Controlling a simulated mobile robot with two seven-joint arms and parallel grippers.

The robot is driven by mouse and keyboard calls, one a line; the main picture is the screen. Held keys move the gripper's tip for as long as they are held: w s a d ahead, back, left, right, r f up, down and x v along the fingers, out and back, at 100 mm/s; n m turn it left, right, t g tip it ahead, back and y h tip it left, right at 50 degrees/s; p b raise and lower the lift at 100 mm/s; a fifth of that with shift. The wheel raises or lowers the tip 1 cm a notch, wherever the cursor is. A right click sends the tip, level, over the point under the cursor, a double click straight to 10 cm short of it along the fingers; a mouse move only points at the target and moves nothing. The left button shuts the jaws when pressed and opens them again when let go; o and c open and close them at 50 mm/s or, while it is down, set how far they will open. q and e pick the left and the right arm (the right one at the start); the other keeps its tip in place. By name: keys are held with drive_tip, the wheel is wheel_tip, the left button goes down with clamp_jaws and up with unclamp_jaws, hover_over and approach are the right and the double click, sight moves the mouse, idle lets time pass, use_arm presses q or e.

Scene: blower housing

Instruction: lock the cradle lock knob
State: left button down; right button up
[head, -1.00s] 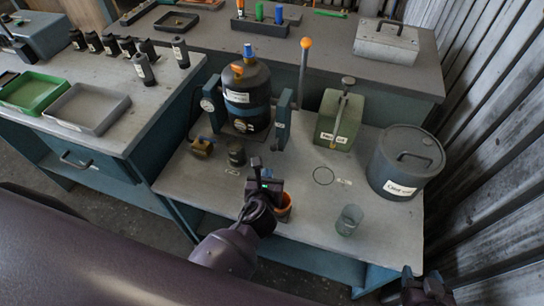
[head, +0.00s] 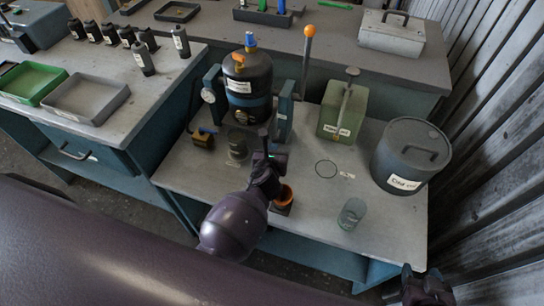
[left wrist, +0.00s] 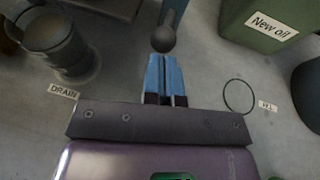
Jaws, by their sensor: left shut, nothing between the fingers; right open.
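The dark vessel (head: 247,85) stands upright between the two blue uprights of the cradle (head: 284,112). A dark round knob (left wrist: 163,38) shows in the left wrist view, just beyond my fingertips and in front of a blue upright. I take it to be the lock knob; in the head view I cannot make it out. My left gripper (head: 263,135) is shut and empty, close to the right upright's foot. Its blue fingers (left wrist: 165,62) point at the knob; whether they touch it I cannot tell. My right gripper (head: 424,278) is open at the lower right, away from the cradle.
A tall lever with an orange ball (head: 309,31) rises behind the right upright. A green new-oil can (head: 343,110), a grey lidded drum (head: 410,155), a clear cup (head: 352,213) and an orange-rimmed cup (head: 284,194) stand on the bench. A dark cup (head: 238,146) stands left of my left gripper.

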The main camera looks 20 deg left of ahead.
sight(277, 136)
use_arm(q)
drive_tip(key=shift+w+f, duration=0.1)
drive_tip(key=shift+w, duration=0.15)
use_arm(e)
drive_tip(key=shift+s+f, duration=0.1)
drive_tip(key=shift+s, duration=0.05)
drive_tip(key=shift+s+f, duration=0.15)
drive_tip(key=shift+s, duration=0.2)
use_arm(q)
drive_tip(key=w, duration=0.2)
drive_tip(key=shift+w, duration=0.3)
use_arm(e)
drive_tip(key=shift+w+r, duration=0.15)
drive_tip(key=shift+r, duration=0.05)
use_arm(q)
drive_tip(key=shift+r, duration=0.25)
use_arm(e)
drive_tip(key=shift+w+r, duration=0.2)
